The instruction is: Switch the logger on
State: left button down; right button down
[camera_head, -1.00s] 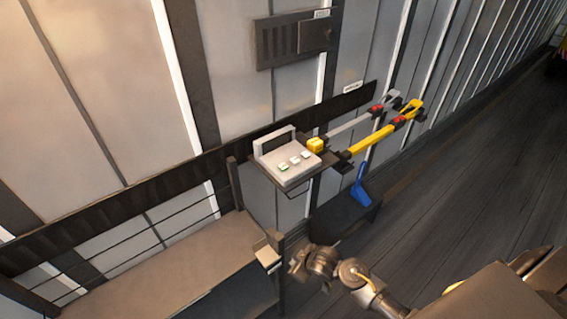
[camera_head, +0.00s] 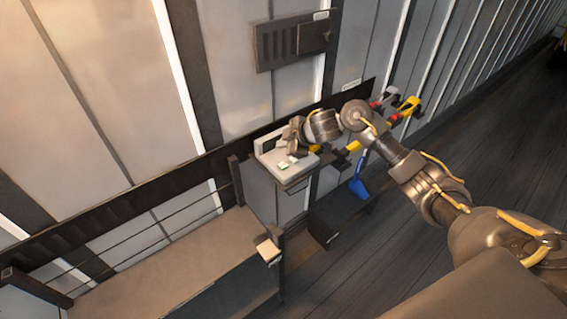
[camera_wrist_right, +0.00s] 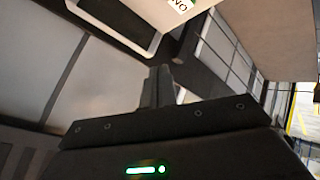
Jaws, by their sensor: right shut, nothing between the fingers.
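The logger (camera_head: 268,160) is a pale box with a raised dark screen at its back and a row of buttons on its sloped top. It stands on a small dark shelf by the wall. A green-marked button (camera_head: 282,165) and a pale one beside it show; the far right of the row is hidden behind my arm. My right gripper (camera_head: 295,148) is shut and empty over the logger; I cannot tell whether it touches. My left gripper is out of view.
A yellow block (camera_head: 315,148) is partly hidden beside the logger. Red-and-yellow and grey-handled levers (camera_head: 402,108) stick out to the right. A blue handle (camera_head: 358,180) is below. A grey wall box (camera_head: 292,40) hangs above. A bench (camera_head: 170,265) is at left.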

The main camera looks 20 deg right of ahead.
jog(key=shift+w+d+r, duration=0.2)
jog(key=shift+d+r, duration=0.15)
jog(key=shift+r, duration=0.15)
jog(key=shift+w+d+r, duration=0.15)
jog(key=shift+d+r, duration=0.15)
jog(key=shift+r, duration=0.15)
jog(key=shift+f, duration=0.1)
jog(key=b, duration=0.6)
send_over(286, 166)
notch_tip(286, 166, down, 6)
jog(key=shift+f, duration=0.15)
notch_tip(286, 166, down, 2)
jog(key=shift+f+b, duration=0.1)
jog(key=shift+b, duration=0.45)
jog(key=shift+f, duration=0.15)
dwell(0.7)
jog(key=shift+f, duration=0.3)
